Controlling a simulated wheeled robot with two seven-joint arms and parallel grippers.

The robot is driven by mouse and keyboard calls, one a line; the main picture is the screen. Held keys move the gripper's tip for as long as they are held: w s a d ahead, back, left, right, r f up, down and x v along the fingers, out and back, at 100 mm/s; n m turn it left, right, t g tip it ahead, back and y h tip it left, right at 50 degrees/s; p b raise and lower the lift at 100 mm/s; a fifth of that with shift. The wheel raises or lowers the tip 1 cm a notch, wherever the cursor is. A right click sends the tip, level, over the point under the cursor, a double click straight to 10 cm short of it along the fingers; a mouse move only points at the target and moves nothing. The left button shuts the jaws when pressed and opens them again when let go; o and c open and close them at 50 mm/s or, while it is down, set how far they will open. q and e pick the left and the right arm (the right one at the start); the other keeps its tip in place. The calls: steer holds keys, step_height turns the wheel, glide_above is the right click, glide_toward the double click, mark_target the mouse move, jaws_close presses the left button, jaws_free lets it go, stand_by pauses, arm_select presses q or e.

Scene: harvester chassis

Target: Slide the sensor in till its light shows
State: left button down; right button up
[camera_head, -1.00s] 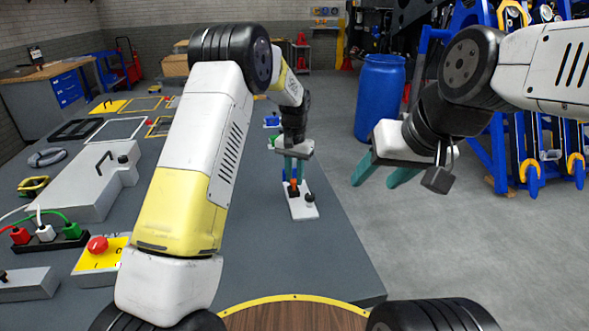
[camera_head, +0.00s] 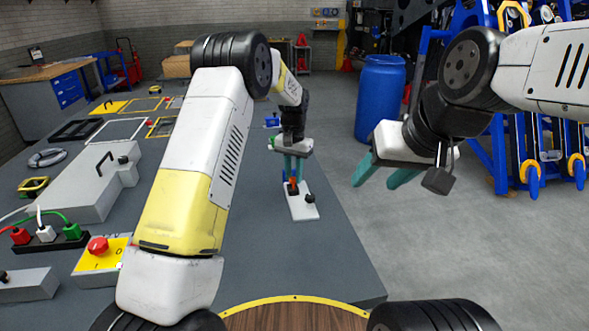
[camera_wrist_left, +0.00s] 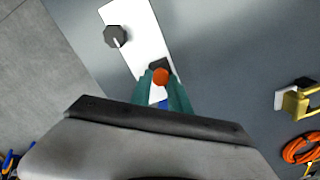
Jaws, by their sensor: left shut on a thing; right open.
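The sensor (camera_wrist_left: 160,76) shows as a round orange end between my left fingers in the left wrist view; its body is mostly hidden. My left gripper (camera_head: 294,175) is shut on it, right over the white plate (camera_head: 303,207). A black block (camera_wrist_left: 160,65) on the plate sits right by the orange end. A dark knob (camera_wrist_left: 117,37) stands at the plate's other end. I cannot tell how deep the sensor sits, and I make out no lit light. My right gripper (camera_head: 378,178) is open and empty, in the air right of the table.
The grey table (camera_head: 335,245) ends just right of the plate. To the left lie a grey box with a handle (camera_head: 88,185), a red button on a yellow panel (camera_head: 98,245) and coloured plugs (camera_head: 45,233). A blue barrel (camera_head: 380,95) stands on the floor behind.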

mark_target(294, 178)
arm_select(q)
steer(key=c, duration=1.2)
jaws_free()
steer(key=shift+c, duration=0.2)
steer(key=shift+r, duration=3.95)
